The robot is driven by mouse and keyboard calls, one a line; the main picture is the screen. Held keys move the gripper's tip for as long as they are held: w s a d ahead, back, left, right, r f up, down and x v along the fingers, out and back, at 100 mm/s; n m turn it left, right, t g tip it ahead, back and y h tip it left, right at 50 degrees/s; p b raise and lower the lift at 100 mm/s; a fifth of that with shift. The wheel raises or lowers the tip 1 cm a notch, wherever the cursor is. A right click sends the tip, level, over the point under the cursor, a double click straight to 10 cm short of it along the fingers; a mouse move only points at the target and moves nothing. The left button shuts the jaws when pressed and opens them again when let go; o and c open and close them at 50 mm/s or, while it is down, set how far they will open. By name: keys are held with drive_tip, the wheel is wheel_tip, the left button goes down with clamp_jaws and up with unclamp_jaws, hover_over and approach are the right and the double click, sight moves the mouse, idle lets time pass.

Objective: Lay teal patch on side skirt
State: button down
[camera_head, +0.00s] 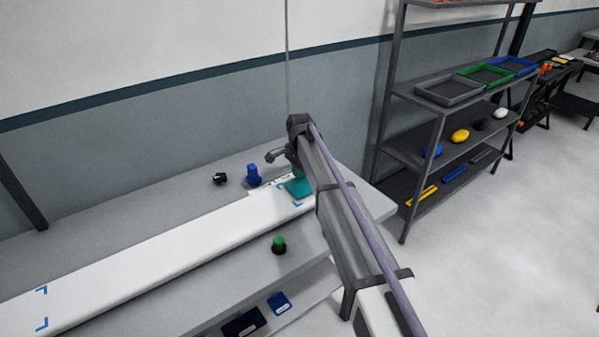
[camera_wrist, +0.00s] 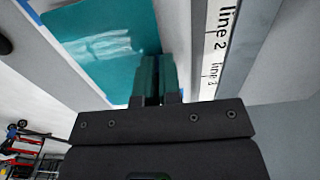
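The side skirt (camera_head: 175,243) is a long white panel lying along the grey bench, with blue corner marks near both visible ends. The teal patch (camera_head: 298,188) is at the skirt's right end, beside the blue marks there. The patch fills the upper left of the wrist view (camera_wrist: 95,45) as a flat, glossy sheet. My gripper (camera_wrist: 157,85) is at the patch's edge, its fingers close together around a darker teal piece that appears to belong to the patch. In the head view my arm hides part of this area. I cannot tell whether the patch touches the skirt.
A blue object (camera_head: 253,175) and a black knob (camera_head: 219,178) stand behind the skirt. A green-topped knob (camera_head: 279,244) stands in front. A strip lettered "line 2" (camera_wrist: 222,40) lies right of the patch. A shelf rack (camera_head: 440,145) stands at right.

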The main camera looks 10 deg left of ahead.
drive_tip(key=shift+f+b, duration=0.45)
drive_tip(key=shift+f, duration=0.05)
idle(1.0)
drive_tip(key=c, duration=1.2)
unclamp_jaws()
wheel_tip(320, 180, up, 11)
drive_tip(key=p, duration=1)
drive_tip(key=shift+f+p, duration=0.1)
drive_tip(key=shift+p, duration=0.3)
